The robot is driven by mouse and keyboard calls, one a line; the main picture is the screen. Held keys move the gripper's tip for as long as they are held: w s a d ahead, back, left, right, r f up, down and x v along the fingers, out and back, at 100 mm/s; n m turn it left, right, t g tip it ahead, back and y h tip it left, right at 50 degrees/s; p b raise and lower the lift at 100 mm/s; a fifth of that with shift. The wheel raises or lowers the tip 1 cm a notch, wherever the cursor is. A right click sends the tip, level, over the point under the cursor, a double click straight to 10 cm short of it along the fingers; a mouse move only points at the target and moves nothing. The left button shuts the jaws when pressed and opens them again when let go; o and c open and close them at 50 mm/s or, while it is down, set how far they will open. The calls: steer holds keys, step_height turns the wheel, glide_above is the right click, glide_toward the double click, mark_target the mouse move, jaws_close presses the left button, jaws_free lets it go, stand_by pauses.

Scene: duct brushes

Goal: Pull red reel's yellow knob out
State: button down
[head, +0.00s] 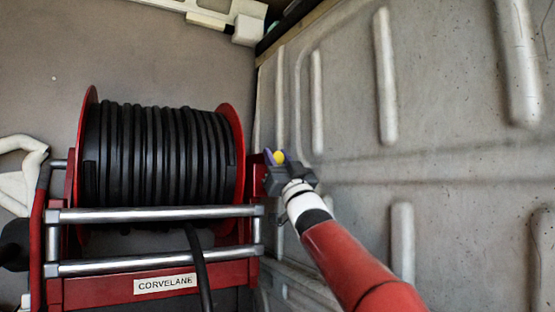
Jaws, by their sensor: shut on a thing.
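The red reel (240,130) stands at the left in the head view, wound with black hose (158,155). Its yellow knob (279,157) shows at the reel's right side, between the fingers of my gripper (276,160). My gripper is shut on the knob. The gripper's grey body hides the lower part of the knob and what lies behind it. My red and white arm reaches in from the lower right. I cannot tell how far the knob stands out from the reel.
A ribbed grey wall panel (350,150) runs close along the right of the reel and my gripper. Two chrome bars (150,213) cross the reel's front above a label reading CORVELANE (165,284). A white item (22,175) is at the left edge.

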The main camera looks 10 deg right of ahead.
steer(key=shift+s+d+f+b, duration=0.1)
steer(key=shift+s+d+b, duration=0.1)
steer(key=shift+s+b, duration=0.3)
steer(key=shift+s+d+f+b, duration=0.15)
steer(key=shift+s+b, duration=0.15)
steer(key=shift+s, duration=0.3)
steer(key=shift+r, duration=0.15)
steer(key=c, duration=1.1)
jaws_free()
steer(key=shift+s, duration=0.1)
steer(key=shift+r, duration=0.1)
steer(key=b+v, duration=0.3)
steer(key=v, duration=0.5)
